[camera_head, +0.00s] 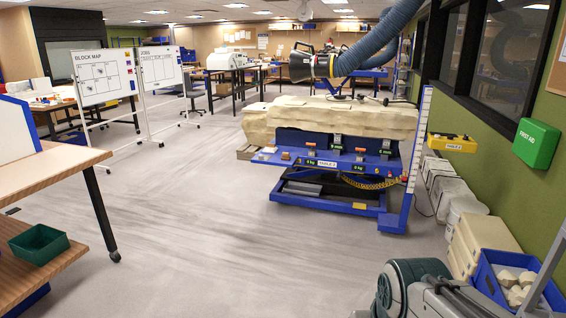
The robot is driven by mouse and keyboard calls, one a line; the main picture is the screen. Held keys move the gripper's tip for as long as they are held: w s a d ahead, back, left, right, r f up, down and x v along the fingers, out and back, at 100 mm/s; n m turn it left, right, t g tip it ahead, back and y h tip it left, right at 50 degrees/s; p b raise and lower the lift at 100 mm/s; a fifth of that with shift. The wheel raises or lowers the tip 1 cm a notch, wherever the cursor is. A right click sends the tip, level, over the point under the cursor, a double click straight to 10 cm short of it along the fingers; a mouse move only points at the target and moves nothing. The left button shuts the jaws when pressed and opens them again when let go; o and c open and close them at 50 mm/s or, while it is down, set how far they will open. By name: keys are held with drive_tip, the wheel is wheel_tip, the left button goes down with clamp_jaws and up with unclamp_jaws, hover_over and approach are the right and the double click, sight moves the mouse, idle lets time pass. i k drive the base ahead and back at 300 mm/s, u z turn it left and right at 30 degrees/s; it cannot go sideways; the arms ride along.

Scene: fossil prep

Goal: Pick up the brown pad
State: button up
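A small brown block (285,155) lies on the blue front ledge of the lift table (325,163), left of the labels. It may be the brown pad, but it is too small to tell for sure. The table carries a long cream, rock-like block (335,115) and stands in the middle distance, right of centre. My gripper is not in view.
A wooden bench (45,170) with a green bin (38,244) on its lower shelf stands at the left. Whiteboards (105,75) stand behind it. The middle floor is clear.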

sight(285, 157)
drive_tip(key=u, duration=0.5)
drive_tip(key=i, duration=1.65)
drive_tip(key=u, duration=0.55)
drive_tip(key=i, duration=2.05)
drive_tip(key=z, duration=0.2)
drive_tip(key=i, duration=1.9)
drive_tip(key=z, duration=1.55)
drive_tip(key=i, duration=1.15)
drive_tip(key=z, duration=1)
drive_tip(key=i, duration=0.3)
drive_tip(key=z, duration=0.05)
